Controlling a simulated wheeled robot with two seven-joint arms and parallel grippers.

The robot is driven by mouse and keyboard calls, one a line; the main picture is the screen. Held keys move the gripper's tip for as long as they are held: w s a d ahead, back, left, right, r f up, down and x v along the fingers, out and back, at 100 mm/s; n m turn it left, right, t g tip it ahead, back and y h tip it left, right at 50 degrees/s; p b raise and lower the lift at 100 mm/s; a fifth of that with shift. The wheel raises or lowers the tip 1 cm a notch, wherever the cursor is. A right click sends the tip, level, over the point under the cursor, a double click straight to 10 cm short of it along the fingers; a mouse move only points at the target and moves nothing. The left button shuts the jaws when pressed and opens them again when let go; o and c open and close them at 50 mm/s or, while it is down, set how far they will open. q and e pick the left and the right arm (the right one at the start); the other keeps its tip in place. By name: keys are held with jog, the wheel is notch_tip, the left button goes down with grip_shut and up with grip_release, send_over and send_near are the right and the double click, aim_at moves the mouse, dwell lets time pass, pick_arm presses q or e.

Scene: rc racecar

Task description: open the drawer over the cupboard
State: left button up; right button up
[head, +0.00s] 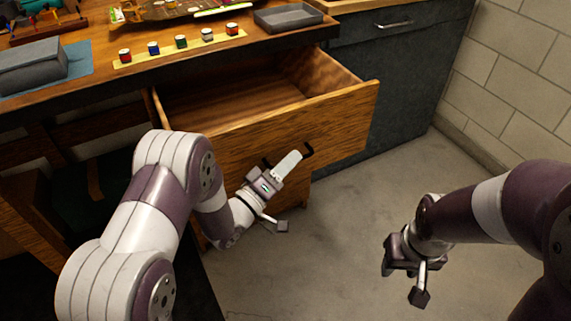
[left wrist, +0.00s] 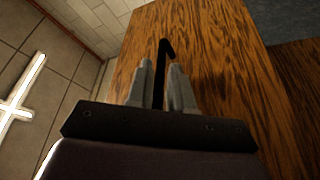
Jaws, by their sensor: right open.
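A wooden drawer (head: 330,118) under the workbench stands pulled out, and its inside looks empty. Its black handle (head: 308,150) is on the front face. My left gripper (head: 292,161) is at that handle. In the left wrist view the fingers stand close on either side of the dark handle (left wrist: 162,62), in front of the wood-grained drawer front (left wrist: 225,75). My right gripper (head: 404,282) is open and empty, over the floor at the right, away from the drawer.
The benchtop holds paint pots (head: 181,42), a grey tray (head: 288,17) and a grey box (head: 32,65). A dark cabinet (head: 385,75) with a silver handle (head: 394,24) stands right of the drawer. A block wall (head: 515,85) is at the right. The floor (head: 340,240) between my arms is clear.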

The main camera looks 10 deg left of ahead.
pick_arm(q)
jog(key=p+v, duration=0.1)
jog(key=v, duration=1.1)
jog(key=shift+s+a+f+p, duration=0.15)
jog(key=shift+s+f+p, duration=0.05)
jog(key=shift+s+p, duration=0.1)
